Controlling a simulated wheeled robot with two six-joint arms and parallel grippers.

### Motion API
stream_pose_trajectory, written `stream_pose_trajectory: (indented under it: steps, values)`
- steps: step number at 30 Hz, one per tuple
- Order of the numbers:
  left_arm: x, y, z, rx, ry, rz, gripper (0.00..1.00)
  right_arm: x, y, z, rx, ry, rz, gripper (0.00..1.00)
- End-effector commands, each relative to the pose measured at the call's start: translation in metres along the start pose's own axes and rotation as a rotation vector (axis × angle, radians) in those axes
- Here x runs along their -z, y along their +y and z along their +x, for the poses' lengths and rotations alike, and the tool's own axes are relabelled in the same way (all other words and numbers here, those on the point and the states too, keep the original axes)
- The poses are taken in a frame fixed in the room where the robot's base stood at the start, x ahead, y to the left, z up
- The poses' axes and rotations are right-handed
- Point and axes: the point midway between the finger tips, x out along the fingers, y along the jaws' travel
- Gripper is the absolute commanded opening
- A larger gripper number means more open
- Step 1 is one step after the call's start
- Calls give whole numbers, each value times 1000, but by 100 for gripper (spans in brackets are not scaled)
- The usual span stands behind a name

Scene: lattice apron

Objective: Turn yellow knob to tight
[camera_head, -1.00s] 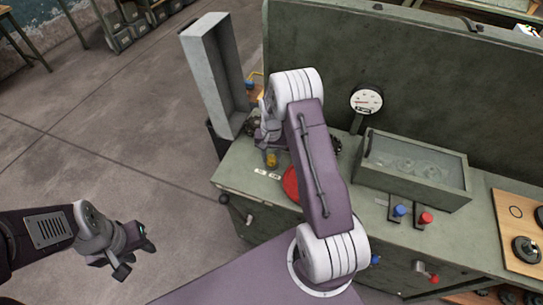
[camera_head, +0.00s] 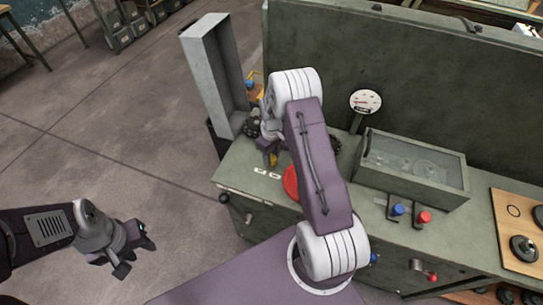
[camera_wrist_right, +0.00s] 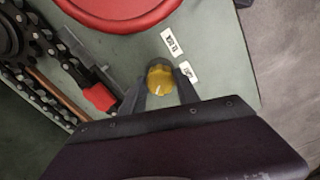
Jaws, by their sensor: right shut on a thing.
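The yellow knob (camera_wrist_right: 160,80) sits on the green bench top, between the two fingers of my right gripper (camera_wrist_right: 160,92), which is shut on it. A pale line shows on the knob's face. Two small white labels lie beside it, one nearer (camera_wrist_right: 189,72) and one farther (camera_wrist_right: 170,41); their print is too small to read surely. In the head view the knob (camera_head: 273,159) is partly hidden by my right gripper (camera_head: 270,150). My left gripper (camera_head: 137,255) is open and empty over the floor, far from the bench.
A red round part (camera_head: 291,184) is close to the knob. In the wrist view a red-tipped clamp-like part (camera_wrist_right: 101,96) and a chain (camera_wrist_right: 35,90) lie to the left. A gauge (camera_head: 365,101), a clear-topped box (camera_head: 415,165) and blue and red knobs (camera_head: 425,217) stand further right.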

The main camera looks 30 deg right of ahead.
Motion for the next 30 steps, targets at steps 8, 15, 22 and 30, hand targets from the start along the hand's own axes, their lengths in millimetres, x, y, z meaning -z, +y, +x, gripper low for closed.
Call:
stream_pose_trajectory:
  steps: [8,15,22,30]
  values:
    - [0,0,-2,0,0,0,36,1,1,-1,-3,3,-259,0]
    - [0,0,-3,0,0,0,36,2,1,-1,-4,4,-485,0]
    - [0,0,-3,0,0,0,36,2,2,-1,-5,4,-679,0]
    - [0,0,-4,0,0,0,36,2,2,-1,-5,3,-845,0]
